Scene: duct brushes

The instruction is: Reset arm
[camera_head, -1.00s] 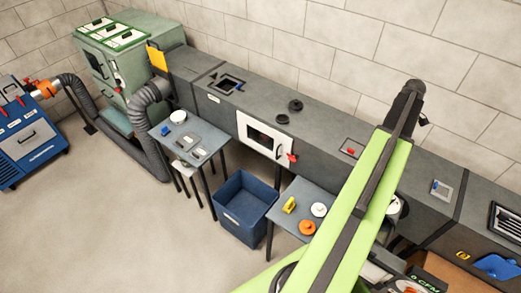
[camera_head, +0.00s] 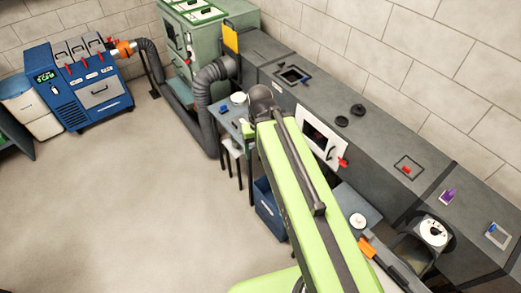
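My green arm (camera_head: 305,200) rises from the bottom of the picture to a dark rounded joint (camera_head: 262,97) in front of the small grey table (camera_head: 228,118). No fingers of my gripper show, and the far part of the arm is hidden behind the green link. The long grey duct (camera_head: 385,150) runs along the wall to the right of the arm. A white-framed hatch (camera_head: 319,141) is on its front, partly behind the arm. A round opening with a white disc (camera_head: 433,232) is farther right.
A blue machine (camera_head: 80,85) stands at the left, joined by a grey hose to the green cabinet (camera_head: 190,35). A blue bin (camera_head: 268,212) and a second table (camera_head: 345,203) are partly behind my arm. An orange-and-black tool (camera_head: 378,255) shows lower right. The left floor is clear.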

